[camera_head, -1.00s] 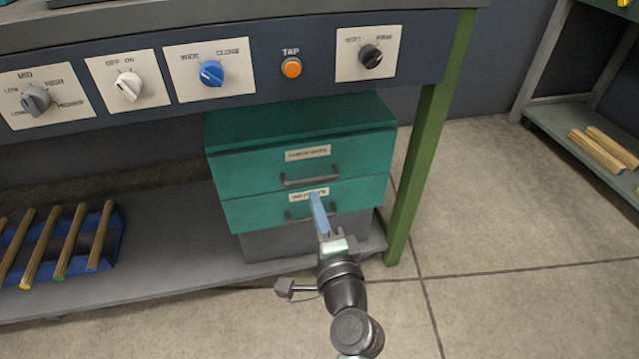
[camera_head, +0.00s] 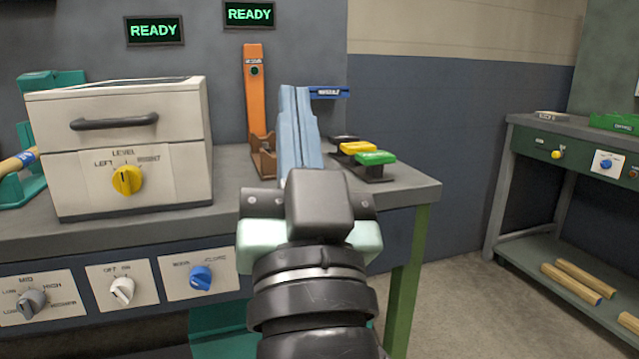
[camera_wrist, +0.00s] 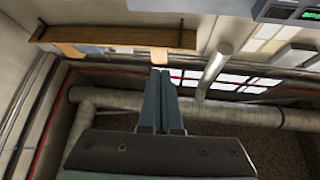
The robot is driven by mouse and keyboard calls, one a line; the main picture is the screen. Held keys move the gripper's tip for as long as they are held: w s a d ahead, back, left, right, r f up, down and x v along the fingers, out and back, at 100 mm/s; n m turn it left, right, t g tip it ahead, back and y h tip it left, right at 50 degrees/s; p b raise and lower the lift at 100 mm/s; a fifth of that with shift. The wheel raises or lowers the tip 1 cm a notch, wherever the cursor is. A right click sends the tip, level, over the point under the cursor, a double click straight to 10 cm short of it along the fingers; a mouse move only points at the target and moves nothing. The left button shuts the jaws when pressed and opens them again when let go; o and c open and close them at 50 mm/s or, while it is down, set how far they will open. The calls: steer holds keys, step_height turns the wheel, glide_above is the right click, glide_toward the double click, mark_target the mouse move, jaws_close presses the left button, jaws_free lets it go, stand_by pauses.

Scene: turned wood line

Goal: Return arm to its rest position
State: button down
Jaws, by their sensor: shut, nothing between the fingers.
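My gripper (camera_head: 299,95) is raised in front of the workbench in the head view, its pale blue fingers pointing up. The fingers are together and hold nothing. In the wrist view the gripper (camera_wrist: 160,75) also shows with its two fingers side by side, facing the upper wall and ceiling.
The bench carries a white box (camera_head: 130,150) with a yellow knob, an orange stand (camera_head: 256,95), and yellow (camera_head: 357,147) and green (camera_head: 375,158) buttons near my fingers. A second bench (camera_head: 575,150) stands right. Floor between is clear. A pipe (camera_wrist: 214,72) shows overhead.

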steer(key=s+d+r+t+h+p, duration=0.2)
steer(key=s+r+t+h+p, duration=0.15)
steer(key=s+r, duration=0.6)
step_height(320, 180, up, 37)
steer(key=w+g+p, duration=0.1)
steer(key=w+p, duration=0.1)
steer(key=p, duration=3.3)
steer(key=shift+w, duration=0.15)
steer(key=shift+a, duration=0.15)
